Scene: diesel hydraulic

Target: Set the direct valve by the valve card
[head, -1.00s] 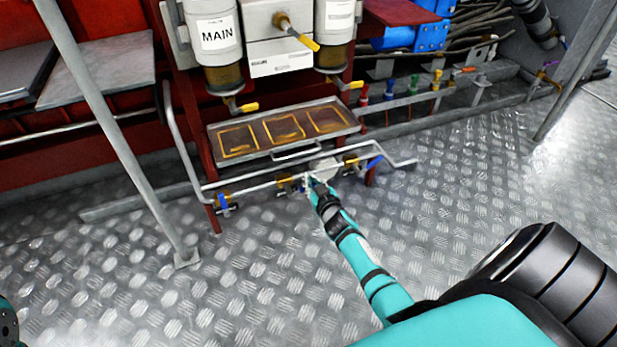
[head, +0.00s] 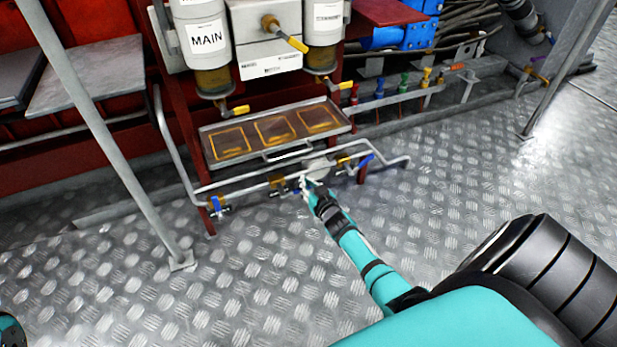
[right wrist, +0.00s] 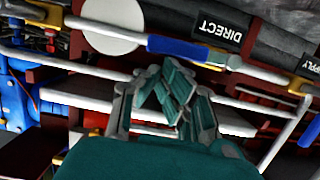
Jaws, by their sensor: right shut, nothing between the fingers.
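The direct valve's blue lever (right wrist: 185,50) shows in the right wrist view, beside a black plate reading DIRECT (right wrist: 222,27). The lever lies roughly along the pale pipe. My right gripper (right wrist: 168,88) is shut and empty, its fingertips close to the lever; I cannot tell whether they touch. In the head view the right gripper (head: 308,182) is at the low pipe under the tray, partly covering the valve there. I cannot make out a valve card with readable settings.
Other blue-handled valves sit left (head: 216,205) and right (head: 366,160) on the pipe. A metal tray (head: 205,150) is just above, below the MAIN canister (head: 206,38). A grey post (head: 100,130) stands at left. The tread-plate floor (head: 480,180) is clear.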

